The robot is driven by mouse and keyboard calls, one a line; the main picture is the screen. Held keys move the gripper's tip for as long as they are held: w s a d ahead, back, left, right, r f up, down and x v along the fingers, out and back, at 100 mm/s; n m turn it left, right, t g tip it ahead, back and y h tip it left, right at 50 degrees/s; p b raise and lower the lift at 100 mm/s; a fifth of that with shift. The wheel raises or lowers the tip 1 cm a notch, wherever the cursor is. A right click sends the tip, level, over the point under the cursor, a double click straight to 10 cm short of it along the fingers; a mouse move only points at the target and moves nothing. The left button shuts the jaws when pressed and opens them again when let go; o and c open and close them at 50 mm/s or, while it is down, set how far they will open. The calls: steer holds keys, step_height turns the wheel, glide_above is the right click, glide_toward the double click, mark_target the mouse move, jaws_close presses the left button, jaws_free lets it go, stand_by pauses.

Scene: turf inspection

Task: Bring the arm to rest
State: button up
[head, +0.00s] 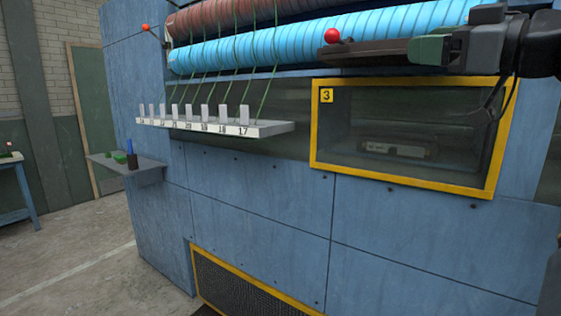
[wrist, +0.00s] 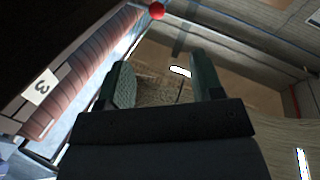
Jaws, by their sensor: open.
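My gripper (head: 420,48) is at the upper right of the head view, in front of the blue ribbed roller (head: 250,50). Its green-padded finger shows there, with my dark wrist to its right. In the wrist view my gripper (wrist: 158,60) has its two green fingers spread apart, with nothing between them. From the head view I cannot tell whether the gripper touches the roller or the dark bar (head: 370,54) beside it.
A red ball (head: 331,35) sits near the gripper's left. A yellow-framed window (head: 320,130) marked 3 lies below. A numbered ledge (head: 215,126) with white tabs and green cords juts out at left.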

steer(key=w+d+f+m+h+p, duration=0.1)
steer(key=w+d+f+m+h, duration=0.25)
steer(key=f+m, duration=0.2)
steer(key=w+d+f+m+h, duration=0.3)
steer(key=w+f+m, duration=0.15)
steer(key=f, duration=0.25)
step_height(320, 180, down, 11)
steer(key=m+g+h+p, duration=0.2)
steer(key=m+g+p, duration=0.1)
steer(key=m+g, duration=0.15)
steer(key=s+a+f+g+h+p, duration=0.1)
steer(key=s+a+f+g, duration=0.15)
steer(key=f, duration=0.35)
steer(key=s+a+f+m+g+h+p, duration=0.1)
steer(key=s+a+f+p, duration=0.1)
steer(key=s+f, duration=0.3)
steer(key=s+a+f+g+h+p, duration=0.1)
steer(key=s+a+f+g, duration=0.1)
steer(key=f, duration=0.5)
steer(key=s+a+f+n+g+p, duration=0.1)
steer(key=s+a+f+n+p, duration=0.1)
steer(key=s+a, duration=0.4)
steer(key=shift+s+a+f+n+g+p, duration=0.3)
steer(key=shift+s+n+p, duration=0.65)
steer(key=shift+p, duration=0.45)
steer(key=shift+s, duration=0.1)
